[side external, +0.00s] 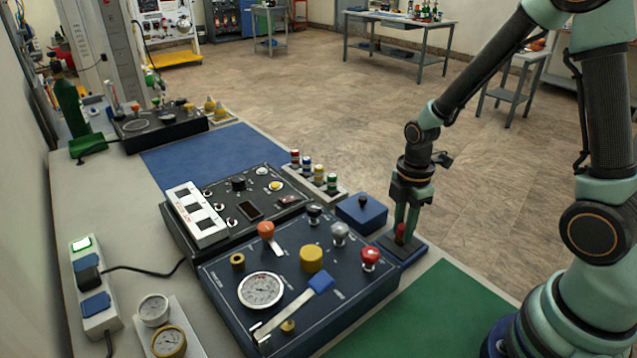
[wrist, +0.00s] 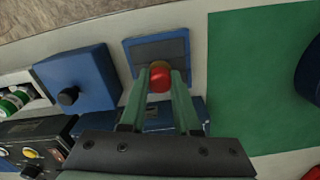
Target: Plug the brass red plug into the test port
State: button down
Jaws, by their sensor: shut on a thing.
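The brass red plug (side external: 401,231) shows as a red knob, with a brass-coloured part seen in the wrist view (wrist: 160,79). My gripper (side external: 404,222) points down and is shut on it, with a green finger (wrist: 182,100) on each side. The plug is at the small blue holder with a dark top (side external: 414,250); I cannot tell if it still touches it. On the dark blue front panel (side external: 215,284), a brass ring with a dark hole (side external: 237,261) looks like the test port. It stands left of the orange-topped lever and is apart from the plug.
The front panel also carries a white gauge (side external: 261,290), a yellow knob (side external: 311,259), a blue-handled lever (side external: 320,283) and a red knob (side external: 370,258). A blue box with a black knob (side external: 361,212) stands beside the holder. A green mat (side external: 440,310) is clear.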

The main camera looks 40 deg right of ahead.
notch_tip(320, 180, up, 18)
jog(key=w+a+n, duration=0.3)
jog(key=w+a, duration=0.8)
jog(key=a, duration=0.4)
jog(key=a+f+n, duration=0.1)
jog(key=a+f, duration=0.1)
jog(key=a, duration=0.6)
jog(key=w+a+f+n, duration=0.1)
jog(key=a+f+n, duration=0.1)
jog(key=a, duration=0.6)
jog(key=shift+w+a, duration=0.15)
jog(key=shift+w, duration=0.1)
jog(key=shift+f, duration=3)
jog(key=shift+f, duration=1.55)
